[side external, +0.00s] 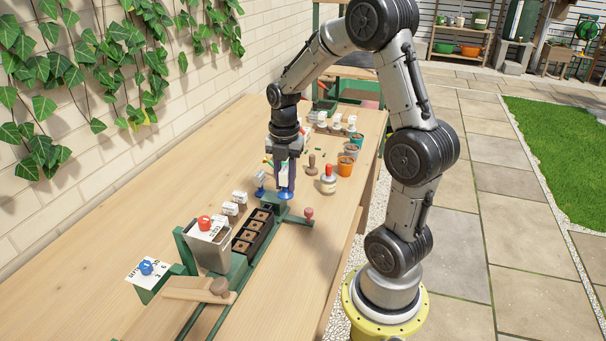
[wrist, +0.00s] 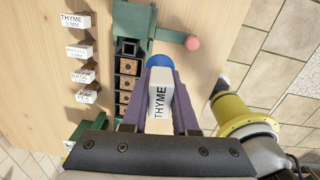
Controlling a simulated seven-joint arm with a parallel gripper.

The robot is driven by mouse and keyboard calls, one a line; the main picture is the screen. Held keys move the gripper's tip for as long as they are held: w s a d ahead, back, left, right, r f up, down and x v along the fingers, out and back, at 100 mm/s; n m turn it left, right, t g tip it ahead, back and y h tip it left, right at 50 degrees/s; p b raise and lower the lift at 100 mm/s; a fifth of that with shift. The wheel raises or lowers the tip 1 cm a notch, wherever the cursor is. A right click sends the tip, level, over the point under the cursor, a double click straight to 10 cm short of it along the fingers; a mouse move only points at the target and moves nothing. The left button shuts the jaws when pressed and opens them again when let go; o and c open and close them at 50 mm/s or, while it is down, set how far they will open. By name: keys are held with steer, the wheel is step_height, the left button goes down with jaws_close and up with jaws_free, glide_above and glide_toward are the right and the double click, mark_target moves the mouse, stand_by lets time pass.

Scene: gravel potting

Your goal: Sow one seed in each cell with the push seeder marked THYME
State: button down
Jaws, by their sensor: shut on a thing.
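My gripper (side external: 285,172) is shut on the push seeder marked THYME. In the wrist view the seeder's white body (wrist: 158,98) with the word THYME sits between my fingers, with its blue end beyond. In the side view its blue end (side external: 285,195) points down near the far end of the cell tray. I cannot tell whether it touches anything. The black cell tray (side external: 250,230) lies in a green frame, with several brown soil cells (wrist: 127,84) in a row. The seeder and gripper hide part of the frame.
A green cross arm with a pink knob (side external: 309,212) sticks out to the right. A grey hopper (side external: 208,247) with a red knob stands at the near end. Small white labels (wrist: 72,19) line the left.

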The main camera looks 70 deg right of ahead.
steer(key=w+a+n, duration=0.1)
steer(key=w+a, duration=0.1)
steer(key=a, duration=0.2)
steer(key=w+a+f+n, duration=0.1)
steer(key=w+a+n, duration=0.1)
steer(key=a, duration=0.3)
steer(key=w+a+n, duration=0.2)
steer(key=a, duration=0.3)
steer(key=shift+a+f, duration=0.2)
steer(key=shift+f, duration=0.15)
steer(key=shift+a+f, duration=0.1)
steer(key=shift+f, duration=1.25)
steer(key=shift+f, duration=0.65)
steer(key=shift+r, duration=0.1)
steer(key=shift+r, duration=1.4)
steer(key=d, duration=0.2)
steer(key=d+r, duration=0.1)
steer(key=d, duration=0.1)
steer(key=shift+a+f, duration=0.1)
steer(key=shift+f, duration=1.25)
